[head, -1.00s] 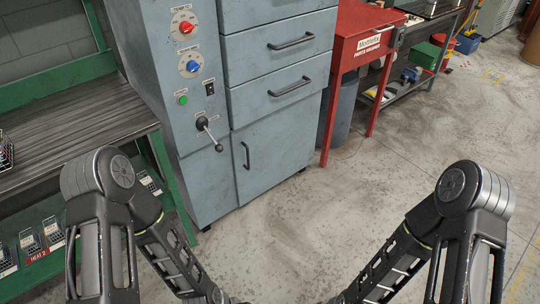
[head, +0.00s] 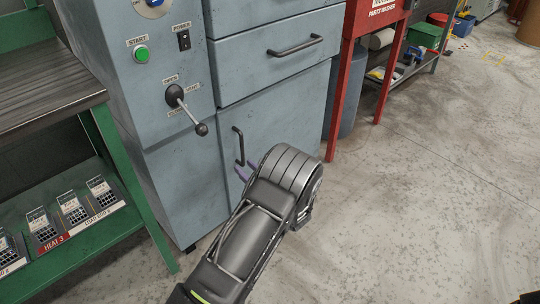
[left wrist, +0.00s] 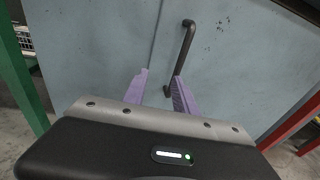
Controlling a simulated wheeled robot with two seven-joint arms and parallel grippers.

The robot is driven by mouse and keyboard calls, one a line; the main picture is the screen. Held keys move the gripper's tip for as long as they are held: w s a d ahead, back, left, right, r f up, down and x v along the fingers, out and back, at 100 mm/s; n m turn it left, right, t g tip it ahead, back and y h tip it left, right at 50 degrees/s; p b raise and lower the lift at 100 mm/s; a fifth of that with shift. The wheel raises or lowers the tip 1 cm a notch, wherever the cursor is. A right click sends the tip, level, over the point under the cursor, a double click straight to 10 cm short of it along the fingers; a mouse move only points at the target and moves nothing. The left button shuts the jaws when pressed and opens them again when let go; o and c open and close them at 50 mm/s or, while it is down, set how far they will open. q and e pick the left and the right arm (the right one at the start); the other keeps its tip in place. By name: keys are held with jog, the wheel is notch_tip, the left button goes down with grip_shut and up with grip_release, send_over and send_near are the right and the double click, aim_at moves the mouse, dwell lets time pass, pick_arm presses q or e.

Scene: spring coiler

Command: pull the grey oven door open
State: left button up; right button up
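The grey oven door (head: 285,112) is the lower panel of the grey-blue cabinet, and it looks shut. Its dark vertical bar handle (head: 239,147) is near the door's left edge. My left gripper (head: 248,170) has purple fingers at the lower end of the handle, partly hidden by my wrist. In the left wrist view, my gripper's fingers (left wrist: 160,90) are apart. The lower end of the handle (left wrist: 183,48) shows between them, closer to the right finger. I cannot tell whether they touch it. My right gripper is out of view.
A lever (head: 188,108) sticks out of the control panel left of the door. A drawer handle (head: 295,46) is above it. A green bench (head: 125,180) stands at left, a red parts washer (head: 350,80) at right. The floor in front is clear at right.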

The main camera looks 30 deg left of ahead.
aim_at(243, 148)
pick_arm(q)
jog(key=w+r, duration=0.1)
jog(key=w+d+r+m+t, duration=0.1)
jog(key=w, duration=0.1)
jog(key=shift+t, duration=0.3)
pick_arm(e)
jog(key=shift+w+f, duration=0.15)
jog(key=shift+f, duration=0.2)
pick_arm(q)
jog(key=shift+a+f, duration=0.1)
jog(key=shift+f, duration=0.05)
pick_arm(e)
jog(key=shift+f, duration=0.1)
